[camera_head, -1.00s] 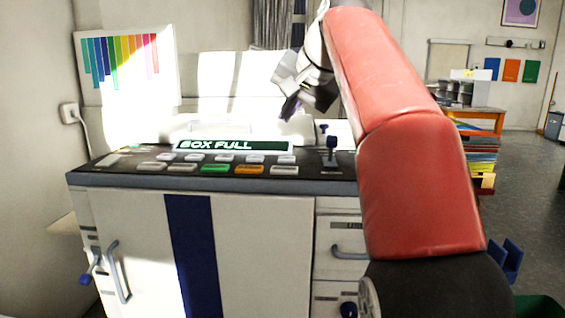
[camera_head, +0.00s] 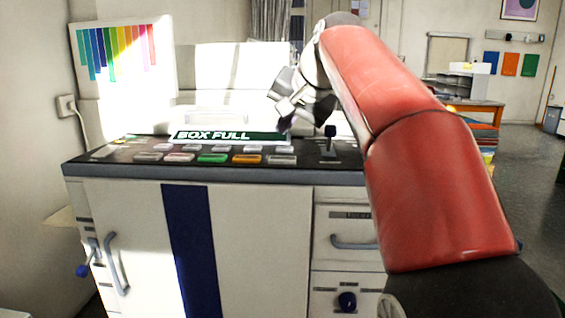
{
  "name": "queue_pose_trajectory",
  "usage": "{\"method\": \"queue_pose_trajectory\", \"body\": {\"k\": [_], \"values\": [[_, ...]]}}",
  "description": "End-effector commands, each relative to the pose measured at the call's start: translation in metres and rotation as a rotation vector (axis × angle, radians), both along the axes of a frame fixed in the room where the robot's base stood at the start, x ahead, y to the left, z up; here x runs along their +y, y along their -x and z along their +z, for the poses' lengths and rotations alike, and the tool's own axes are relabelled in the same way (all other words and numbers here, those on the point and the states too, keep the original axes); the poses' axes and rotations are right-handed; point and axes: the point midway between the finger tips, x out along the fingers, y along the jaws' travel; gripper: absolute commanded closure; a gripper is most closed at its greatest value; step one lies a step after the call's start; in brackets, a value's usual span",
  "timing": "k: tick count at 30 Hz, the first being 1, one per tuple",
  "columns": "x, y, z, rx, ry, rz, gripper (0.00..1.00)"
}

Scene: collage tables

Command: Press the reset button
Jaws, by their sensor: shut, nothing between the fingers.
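A white machine (camera_head: 255,240) stands in front of me with a dark, tilted control panel on top. Several pale buttons, a green button (camera_head: 213,158) and an orange button (camera_head: 247,159) sit in rows below the display. I cannot read any label that marks one as the reset button. My gripper (camera_head: 284,124) is shut and empty. It hangs over the right end of the display, pointing down and left, and appears apart from the panel. My red arm covers the panel's right end.
A lever with a dark knob (camera_head: 330,132) stands on the panel right of the buttons, close to my gripper. A colour chart (camera_head: 118,60) stands behind at left.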

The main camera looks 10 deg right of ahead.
Motion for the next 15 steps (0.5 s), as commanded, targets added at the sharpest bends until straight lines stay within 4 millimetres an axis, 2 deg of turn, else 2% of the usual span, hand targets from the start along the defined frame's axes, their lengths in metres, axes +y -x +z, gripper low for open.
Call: {"method": "queue_pose_trajectory", "body": {"k": [1,6,15], "values": [[0.0,0.0,-0.015,0.001,0.0,0.001,1.0],[0.0,0.0,-0.03,0.002,0.0,-0.001,1.0],[-0.001,-0.001,-0.035,0.0,-0.001,-0.001,1.0]]}}
